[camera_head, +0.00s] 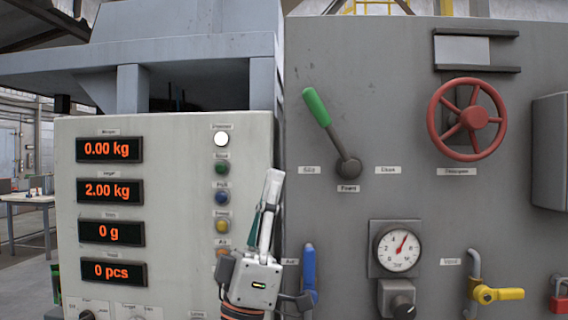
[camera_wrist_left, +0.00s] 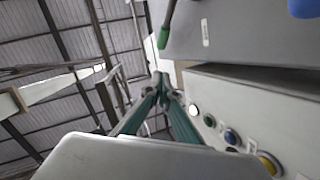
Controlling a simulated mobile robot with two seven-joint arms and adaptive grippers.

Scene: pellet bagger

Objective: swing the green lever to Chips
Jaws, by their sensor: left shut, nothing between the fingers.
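The green lever (camera_head: 317,107) is on the grey machine panel. Its grey shaft runs from a round pivot (camera_head: 348,168) up and to the left, ending in the green grip. Small labels sit left of, right of and below the pivot; their text is too small to read surely. My left gripper (camera_head: 272,178) points up in front of the seam between the panels, below and left of the grip, apart from it. Its fingers are shut and empty. In the left wrist view the closed fingertips (camera_wrist_left: 161,82) lie below the green grip (camera_wrist_left: 163,39). My right gripper is not in view.
A red handwheel (camera_head: 467,118) is at the upper right. A blue lever (camera_head: 309,273) stands just right of my left gripper. A gauge (camera_head: 399,248) and a yellow valve handle (camera_head: 497,294) are lower right. A pale panel (camera_head: 170,190) with displays and buttons is left.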

